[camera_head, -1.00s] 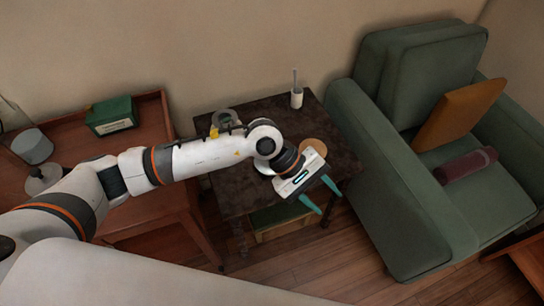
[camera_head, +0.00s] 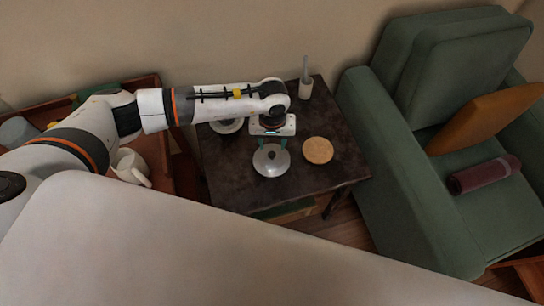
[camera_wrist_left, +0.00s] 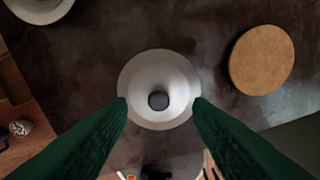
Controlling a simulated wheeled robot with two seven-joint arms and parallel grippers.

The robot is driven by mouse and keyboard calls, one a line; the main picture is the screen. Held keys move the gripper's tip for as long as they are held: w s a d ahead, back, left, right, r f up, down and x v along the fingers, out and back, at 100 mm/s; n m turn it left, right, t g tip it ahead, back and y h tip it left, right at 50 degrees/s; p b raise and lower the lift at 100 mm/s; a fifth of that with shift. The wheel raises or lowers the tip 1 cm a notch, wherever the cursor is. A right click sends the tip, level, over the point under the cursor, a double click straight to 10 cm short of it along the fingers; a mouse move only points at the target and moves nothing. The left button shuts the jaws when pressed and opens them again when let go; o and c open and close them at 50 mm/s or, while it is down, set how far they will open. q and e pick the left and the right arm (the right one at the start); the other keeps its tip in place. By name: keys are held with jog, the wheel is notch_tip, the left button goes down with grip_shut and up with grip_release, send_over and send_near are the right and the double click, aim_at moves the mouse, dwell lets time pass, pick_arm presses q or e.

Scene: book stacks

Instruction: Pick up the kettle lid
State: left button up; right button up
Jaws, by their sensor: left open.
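The kettle lid (camera_head: 271,161), a round pale grey disc with a small dark knob, lies on the dark side table. In the left wrist view the lid (camera_wrist_left: 159,68) is centred, its dark knob midway between the fingers. My left gripper (camera_head: 271,143) is open and empty, pointing down at the lid from its far side. In the wrist view the green fingertips of the left gripper (camera_wrist_left: 160,102) are at either side of the lid's lower half. I cannot tell whether they touch it. My right gripper is not in view.
A round cork-coloured mat (camera_head: 318,150) lies right of the lid on the dark table (camera_head: 235,180). A pale round dish (camera_head: 226,126) is partly hidden by my arm. A white cup (camera_head: 305,90) stands at the back. A white vessel with a handle (camera_head: 130,167) is at left; a green armchair (camera_head: 400,160) is at right.

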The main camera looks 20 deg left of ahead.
aim_at(272, 153)
pick_arm(q)
jog(key=f, duration=0.4)
jog(key=shift+s+f+p, duration=0.15)
jog(key=shift+s+p, duration=0.1)
jog(key=shift+p, duration=0.05)
jog(key=shift+f, duration=0.55)
grip_shut()
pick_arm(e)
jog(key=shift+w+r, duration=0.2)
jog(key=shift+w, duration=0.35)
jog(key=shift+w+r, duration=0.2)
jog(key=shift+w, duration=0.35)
